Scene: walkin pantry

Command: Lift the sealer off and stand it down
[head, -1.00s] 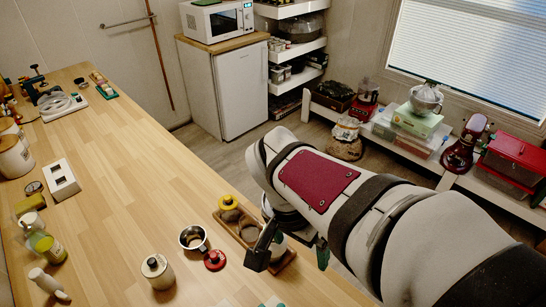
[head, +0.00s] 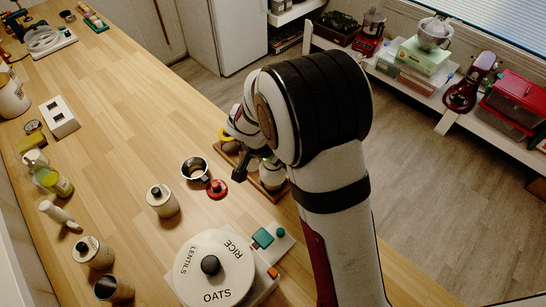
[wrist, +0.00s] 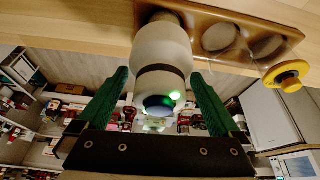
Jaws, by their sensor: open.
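A pale cylinder (wrist: 162,47) stands upright in the wooden rack (wrist: 205,13). Above its dark band is a pale cap with a dark, rounded face and a green light, which looks like the sealer (wrist: 150,86). In the head view the pale cylinder (head: 272,178) shows at the counter's edge, partly hidden by my arm. My gripper (wrist: 160,76) is open, with one green finger on each side of the sealer and visible gaps between. In the head view my gripper (head: 256,166) is low over the rack, partly hidden.
Left of the rack are a metal cup (head: 195,169), a red-knobbed lid (head: 217,188) and a lidded canister (head: 161,200). A round labelled container (head: 213,270) stands in front. The middle counter is clear.

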